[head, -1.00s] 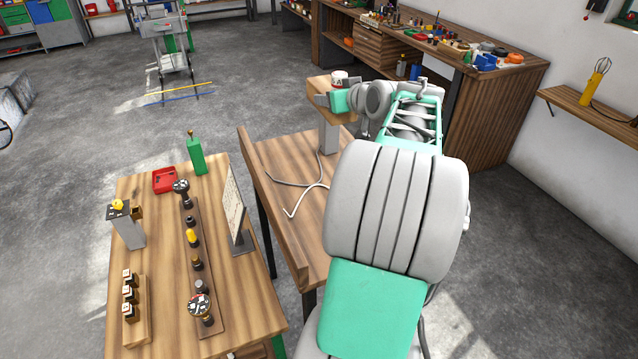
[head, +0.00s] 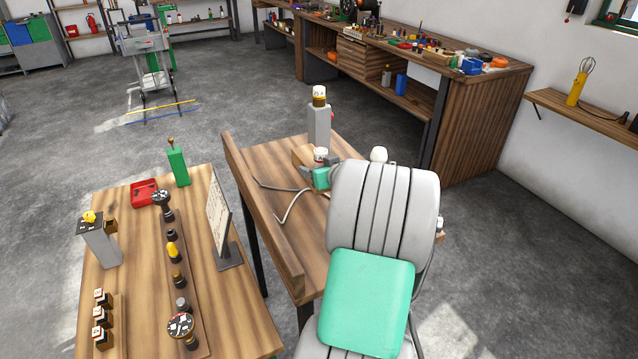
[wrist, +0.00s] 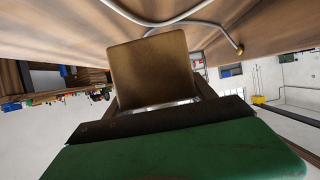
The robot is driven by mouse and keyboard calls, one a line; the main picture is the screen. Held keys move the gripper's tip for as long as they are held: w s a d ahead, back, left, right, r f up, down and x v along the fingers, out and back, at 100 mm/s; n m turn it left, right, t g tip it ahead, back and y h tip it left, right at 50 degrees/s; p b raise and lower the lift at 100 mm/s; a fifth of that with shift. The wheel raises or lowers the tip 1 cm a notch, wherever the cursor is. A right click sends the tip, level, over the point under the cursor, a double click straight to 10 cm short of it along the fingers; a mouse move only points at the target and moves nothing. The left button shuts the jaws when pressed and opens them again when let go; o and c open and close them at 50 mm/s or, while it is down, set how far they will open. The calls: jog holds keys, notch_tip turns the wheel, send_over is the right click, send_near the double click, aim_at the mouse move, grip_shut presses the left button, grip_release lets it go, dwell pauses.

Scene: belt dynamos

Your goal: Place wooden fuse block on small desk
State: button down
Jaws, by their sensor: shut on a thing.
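The wooden fuse block (head: 302,155) is in my gripper (head: 311,168), over the far part of the small desk (head: 290,240). A white-topped cylinder with a label shows on or at the block. In the wrist view the brown face of the block (wrist: 150,68) fills the middle between my jaws. The desk top (wrist: 60,25) and its grey cable lie beyond it, and the picture appears upside down. My arm hides the desk's right part. I cannot tell whether the block touches the desk.
A grey post (head: 319,125) with a white-capped fuse stands just behind the block. A grey cable (head: 290,205) lies on the desk, which has a raised left edge (head: 255,200). A workbench (head: 110,250) with fuses and a sign (head: 216,220) stands left.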

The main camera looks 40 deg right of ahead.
jog(key=shift+f, duration=2.1)
jog(key=shift+f, duration=0.2)
jog(key=c, duration=0.6)
grip_release()
jog(key=shift+r, duration=0.15)
jog(key=b+v, duration=0.1)
jog(key=v, duration=1.1)
jog(key=shift+s, duration=0.1)
